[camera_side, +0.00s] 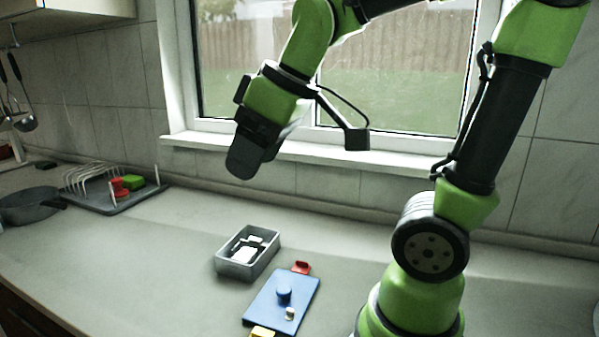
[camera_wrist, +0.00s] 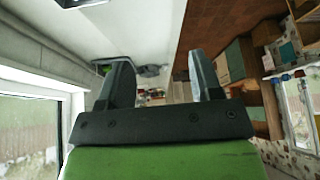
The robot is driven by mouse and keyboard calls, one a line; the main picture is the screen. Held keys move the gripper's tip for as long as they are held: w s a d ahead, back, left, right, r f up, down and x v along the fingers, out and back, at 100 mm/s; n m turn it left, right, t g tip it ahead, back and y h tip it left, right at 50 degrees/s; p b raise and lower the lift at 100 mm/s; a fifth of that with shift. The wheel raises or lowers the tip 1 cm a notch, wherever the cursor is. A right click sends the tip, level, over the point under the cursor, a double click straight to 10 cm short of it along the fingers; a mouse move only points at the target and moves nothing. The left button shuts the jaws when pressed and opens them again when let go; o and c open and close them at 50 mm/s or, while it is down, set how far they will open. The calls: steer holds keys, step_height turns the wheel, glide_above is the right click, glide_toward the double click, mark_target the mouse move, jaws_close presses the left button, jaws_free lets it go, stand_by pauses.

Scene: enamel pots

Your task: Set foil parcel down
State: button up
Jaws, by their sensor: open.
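My gripper (camera_side: 245,160) hangs in the air in front of the window, above and behind the grey box, touching nothing on the counter. In the wrist view its two fingers (camera_wrist: 160,68) stand wide apart, with nothing seen between them. I cannot pick out the foil parcel with certainty. A small pale block (camera_side: 290,313) lies on the blue board (camera_side: 303,293), next to a blue round knob (camera_side: 284,292). The grey open box (camera_side: 228,268) holds several white pieces (camera_side: 245,252), too small to name.
A red piece (camera_side: 301,267) and a yellow piece (camera_side: 262,332) sit at the board's ends. At the far left are a dark pan (camera_side: 30,206) and a rack tray (camera_side: 125,203) with red and green things (camera_side: 133,182). The counter between rack and box is clear.

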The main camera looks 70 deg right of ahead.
steer(key=s+a+m+t+y, duration=0.1)
steer(key=s+a+m, duration=0.1)
steer(key=s+m, duration=0.3)
steer(key=shift+s+a+f+m+t, duration=0.3)
steer(key=shift+s+a+f, duration=0.15)
steer(key=shift+s, duration=0.6)
steer(key=shift+o, duration=0.5)
steer(key=shift+d, duration=0.1)
